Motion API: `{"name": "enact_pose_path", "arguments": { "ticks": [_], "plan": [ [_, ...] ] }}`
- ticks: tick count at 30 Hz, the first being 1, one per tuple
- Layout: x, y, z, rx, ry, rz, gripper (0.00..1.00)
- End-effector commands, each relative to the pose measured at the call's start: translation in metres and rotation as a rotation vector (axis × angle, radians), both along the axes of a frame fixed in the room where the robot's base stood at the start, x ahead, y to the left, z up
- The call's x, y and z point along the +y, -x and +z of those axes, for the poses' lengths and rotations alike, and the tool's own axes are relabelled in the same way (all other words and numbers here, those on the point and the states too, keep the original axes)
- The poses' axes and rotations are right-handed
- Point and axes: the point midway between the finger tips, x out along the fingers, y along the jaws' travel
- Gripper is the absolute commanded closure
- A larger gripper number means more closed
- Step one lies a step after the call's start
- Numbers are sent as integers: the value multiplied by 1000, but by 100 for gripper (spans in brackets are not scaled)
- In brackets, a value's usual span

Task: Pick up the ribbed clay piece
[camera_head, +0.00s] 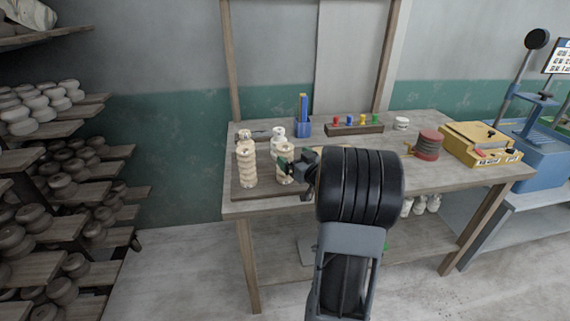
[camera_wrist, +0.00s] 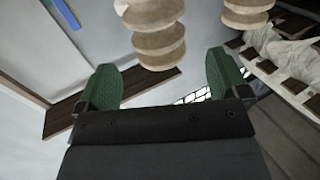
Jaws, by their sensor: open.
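Several cream clay pieces stand upright on a dark board on the workbench. Another piece (camera_head: 287,170) stands at the front right, partly hidden by my gripper (camera_head: 283,162). In the wrist view, which looks upside down, one ribbed piece (camera_wrist: 158,42) lies in line with the gap between the green fingertips. A second ribbed piece (camera_wrist: 247,15) shows to its right. My gripper (camera_wrist: 163,78) is open, with nothing visible between its fingers. I cannot tell for sure which piece the task names.
Two more clay pieces (camera_head: 278,140) (camera_head: 244,140) stand behind on the board (camera_head: 240,195). A blue holder (camera_head: 303,128), a tool rack (camera_head: 354,130), a red-and-grey round item (camera_head: 428,146) and a yellow box (camera_head: 480,143) are on the workbench (camera_head: 385,178). Loaded shelves (camera_head: 85,190) stand left.

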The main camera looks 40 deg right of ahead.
Motion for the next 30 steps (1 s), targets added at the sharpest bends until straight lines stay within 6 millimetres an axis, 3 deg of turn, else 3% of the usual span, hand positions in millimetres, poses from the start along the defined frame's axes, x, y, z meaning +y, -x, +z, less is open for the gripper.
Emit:
{"name": "enact_pose_path", "arguments": {
  "ticks": [5, 15, 25, 30],
  "plan": [
    [0, -9, 0, 0, 0, 1, 7],
    [-1, -51, -2, 1, 0, 1, 7],
    [-2, -57, -2, 0, 0, -1, 7],
    [-2, -57, -2, 0, 0, -1, 21]
  ]
}}
